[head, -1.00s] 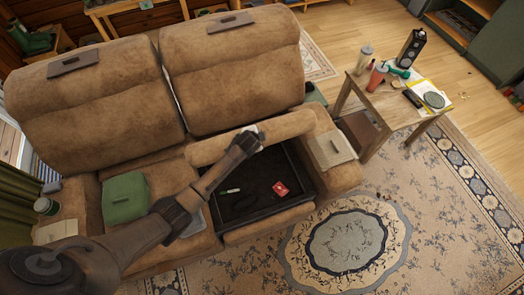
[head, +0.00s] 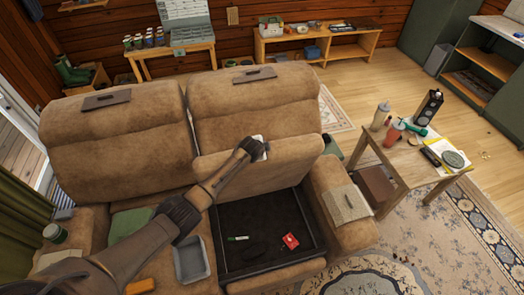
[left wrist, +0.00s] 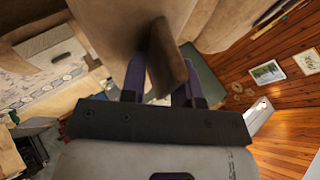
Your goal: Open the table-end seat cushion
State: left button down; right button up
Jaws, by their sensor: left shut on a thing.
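The brown table-end seat cushion (head: 285,177) stands raised, tilted up against the right backrest. Below it, a dark storage compartment (head: 265,218) lies open, with a red packet (head: 290,241), a small green-and-white item (head: 238,238) and a dark item inside. My left gripper (head: 262,147) is at the cushion's upper edge. In the left wrist view my left gripper (left wrist: 163,82) is shut on a brown pull tab (left wrist: 170,55) between its purple fingers. The tab's far end is partly hidden. My right gripper is not in view.
A wooden side table (head: 405,165) with bottles and a speaker stands right of the sofa. A cloth lies on the right armrest (head: 345,205). A grey tray (head: 192,261) and green cushion (head: 128,224) are on the left seat.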

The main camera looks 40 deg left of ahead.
pick_arm(q)
jog(key=shift+s+f, duration=0.2)
jog(key=shift+f, duration=0.3)
jog(key=c, duration=1.3)
grip_release()
jog(key=shift+c, duration=0.2)
jog(key=shift+s+d+r, duration=0.2)
jog(key=shift+s+r, duration=0.05)
jog(key=shift+r, duration=0.25)
jog(key=p+v, duration=0.1)
jog(key=v, duration=1.2)
jog(key=shift+w+r, duration=0.25)
jog(key=shift+r, duration=0.05)
jog(key=shift+a, duration=0.15)
